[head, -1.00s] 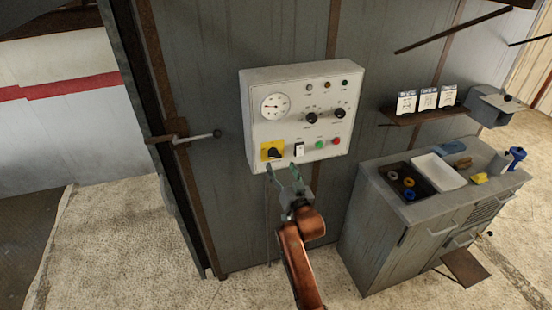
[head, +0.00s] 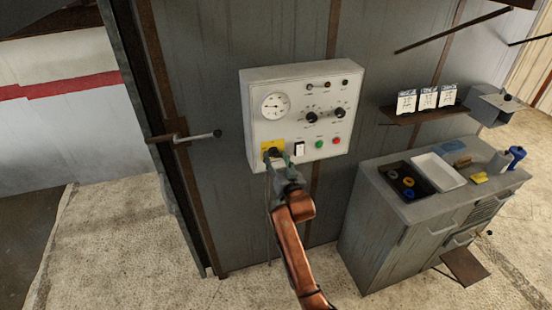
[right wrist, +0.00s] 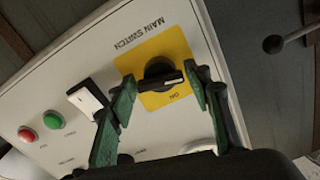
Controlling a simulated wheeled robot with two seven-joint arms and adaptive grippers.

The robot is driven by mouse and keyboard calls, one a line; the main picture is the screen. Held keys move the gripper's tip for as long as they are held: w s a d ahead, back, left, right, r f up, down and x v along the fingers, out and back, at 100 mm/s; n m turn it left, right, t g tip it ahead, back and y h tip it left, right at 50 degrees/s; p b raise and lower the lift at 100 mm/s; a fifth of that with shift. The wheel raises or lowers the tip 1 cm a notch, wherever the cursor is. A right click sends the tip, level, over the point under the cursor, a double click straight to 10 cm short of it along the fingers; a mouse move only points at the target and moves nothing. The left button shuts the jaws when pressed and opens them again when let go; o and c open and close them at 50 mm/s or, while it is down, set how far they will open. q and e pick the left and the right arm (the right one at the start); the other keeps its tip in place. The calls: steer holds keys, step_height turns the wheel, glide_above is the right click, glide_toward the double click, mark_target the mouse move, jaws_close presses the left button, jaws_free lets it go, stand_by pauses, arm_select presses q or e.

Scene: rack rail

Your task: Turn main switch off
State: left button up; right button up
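The main switch is a black rotary knob (right wrist: 160,78) on a yellow plate (right wrist: 178,52), at the lower left of the grey control panel (head: 240,110) in the head view. In the right wrist view, "MAIN SWITCH" is printed beside the plate and "ON" on it. My right gripper (right wrist: 162,86) is open, with its green fingers on either side of the knob. The right fingertip is very close to the knob's handle; I cannot tell whether it touches. In the head view my right gripper (head: 279,158) partly hides the switch. My left gripper is not in view.
Beside the switch are a white rocker switch (right wrist: 88,98), a green button (right wrist: 52,118) and a red button (right wrist: 27,134). A gauge (head: 275,106) and two black knobs sit higher. A lever (head: 195,137) sticks out left of the panel. A grey cabinet (head: 370,225) stands at right.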

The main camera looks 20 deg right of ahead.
steer(key=c, duration=0.8)
steer(key=shift+o, duration=0.2)
steer(key=shift+r+n+p, duration=0.15)
steer(key=shift+n+p, duration=0.7)
steer(key=shift+n, duration=0.55)
steer(key=o, duration=1.2)
steer(key=shift+c, duration=0.2)
